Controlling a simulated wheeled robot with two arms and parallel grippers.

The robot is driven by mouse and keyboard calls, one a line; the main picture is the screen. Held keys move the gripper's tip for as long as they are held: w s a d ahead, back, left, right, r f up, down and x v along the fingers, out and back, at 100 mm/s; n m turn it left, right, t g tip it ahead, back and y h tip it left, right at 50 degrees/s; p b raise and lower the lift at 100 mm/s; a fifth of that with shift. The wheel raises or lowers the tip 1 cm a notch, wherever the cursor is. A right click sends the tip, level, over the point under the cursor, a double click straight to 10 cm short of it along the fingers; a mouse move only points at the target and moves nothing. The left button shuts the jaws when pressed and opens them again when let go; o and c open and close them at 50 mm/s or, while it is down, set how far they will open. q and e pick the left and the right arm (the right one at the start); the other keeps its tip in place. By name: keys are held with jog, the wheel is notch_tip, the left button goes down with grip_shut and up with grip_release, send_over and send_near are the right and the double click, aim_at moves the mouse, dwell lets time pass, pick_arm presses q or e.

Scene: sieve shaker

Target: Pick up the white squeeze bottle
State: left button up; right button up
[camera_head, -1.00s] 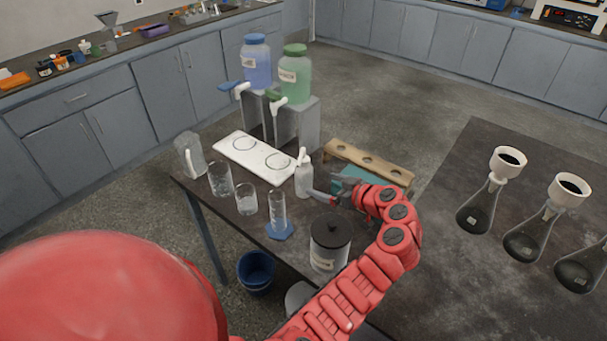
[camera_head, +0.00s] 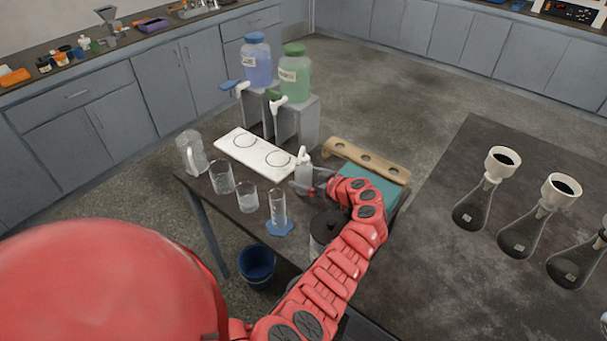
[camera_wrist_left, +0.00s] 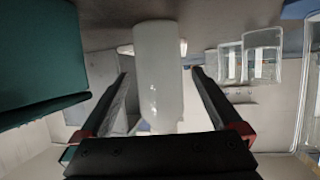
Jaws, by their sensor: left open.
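The white squeeze bottle (camera_head: 303,170) stands upright on the dark table, beside the white plate. My left gripper (camera_head: 310,183) is at the bottle in the head view, with its fingers low around the body. In the left wrist view the white bottle (camera_wrist_left: 158,75) lies between the two dark fingers of the left gripper (camera_wrist_left: 158,72). The fingers are open, with a visible gap on each side of the bottle. The bottle's lower front is partly hidden by the gripper in the head view. My right gripper is not in view.
A dark-lidded jar (camera_head: 323,226) stands close under my left arm. A graduated cylinder (camera_head: 278,210), beakers (camera_head: 246,198) and a pitcher (camera_head: 190,155) stand to the left. A teal box (camera_head: 372,186) and wooden rack (camera_head: 367,160) are to the right, also close.

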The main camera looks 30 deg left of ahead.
pick_arm(q)
jog(key=c, duration=0.7)
